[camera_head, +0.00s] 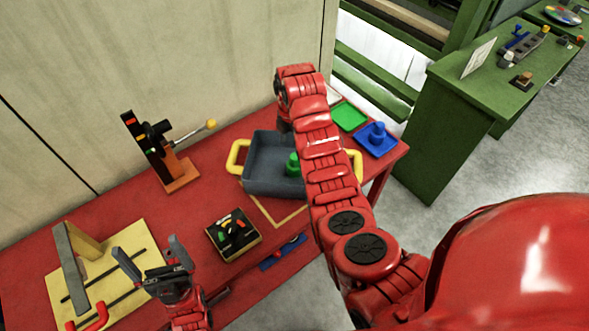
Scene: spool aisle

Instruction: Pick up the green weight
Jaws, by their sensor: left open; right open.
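The green weight (292,164) stands inside the grey bin (262,181) with yellow handles; my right arm hides its right side. My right arm crosses in front of the bin and bends at the top. Only a dark piece of my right gripper (284,117) shows below that bend, near the bin's back edge; the rest is hidden. It is open, and I see nothing held in it. My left gripper (147,250) is open and empty over the left part of the red table (207,182), far from the weight.
A blue weight (377,131) stands on a blue tray (366,145), beside an empty green tray (349,116). A lever stand (150,150) is left of the bin. A black box of colored pieces (233,235) lies in front. A yellow board (112,260) is near my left gripper.

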